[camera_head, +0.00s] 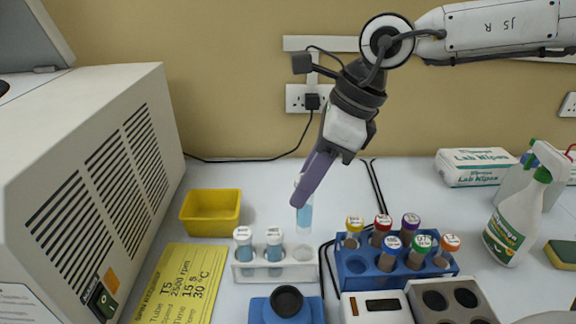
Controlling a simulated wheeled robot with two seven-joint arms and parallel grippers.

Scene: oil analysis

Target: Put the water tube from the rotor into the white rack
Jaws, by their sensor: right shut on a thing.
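My right gripper (304,196) reaches down from the upper right and is shut on a clear tube with light-blue liquid, the water tube (304,218). The tube hangs upright above the right end of the white rack (276,276), close over an open hole (304,252). I cannot tell whether its tip touches the rack. Two white-capped tubes with blue liquid, a left one (243,243) and a right one (274,244), stand in the rack's other holes. The rotor is not in view. My left gripper is not in view.
A blue rack (354,281) with several colour-capped tubes stands close to the right. A yellow bin (210,212) and yellow instruction card (180,284) lie left, beside a large vented machine (85,190). A blue device (286,306) sits in front. A spray bottle (515,222) stands far right.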

